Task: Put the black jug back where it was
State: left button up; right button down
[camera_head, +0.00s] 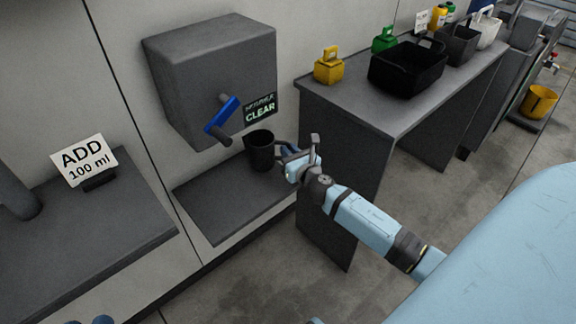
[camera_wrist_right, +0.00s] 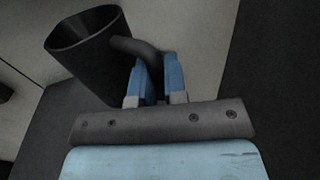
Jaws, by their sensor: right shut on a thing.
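The black jug (camera_head: 260,152) is upright over the grey shelf (camera_head: 217,205) under the wall dispenser (camera_head: 212,75); I cannot tell whether its base touches the shelf. My right gripper (camera_head: 290,155) is shut on the jug's handle, on its right side. In the right wrist view the jug (camera_wrist_right: 88,58) appears tilted, its open mouth at upper left, with the handle between the blue fingers (camera_wrist_right: 153,82). The jug's contents are too dark to tell. Small bluish parts at the bottom left edge of the head view may belong to my left gripper (camera_head: 90,321); its fingers cannot be made out.
The dispenser has a blue lever (camera_head: 222,114) and a CLEAR sign (camera_head: 260,107). An ADD 100 ml card (camera_head: 85,162) stands on the left counter.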

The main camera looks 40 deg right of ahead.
jog(key=shift+f, duration=0.45)
notch_tip(320, 180, down, 4)
jog(key=b, duration=0.3)
jog(key=shift+r, duration=0.15)
jog(key=shift+w, duration=0.2)
pick_arm(q)
jog(key=shift+s+d+r+t+h, duration=0.15)
jog(key=shift+d+r+t+h, duration=0.25)
jog(key=shift+d+r+h, duration=0.25)
pick_arm(e)
jog(key=shift+r, duration=0.1)
pick_arm(q)
jog(key=shift+f, duration=0.2)
pick_arm(e)
jog(key=c, duration=1.2)
grip_release()
pick_arm(q)
jog(key=shift+f, duration=0.15)
pick_arm(e)
jog(key=shift+o, duration=0.2)
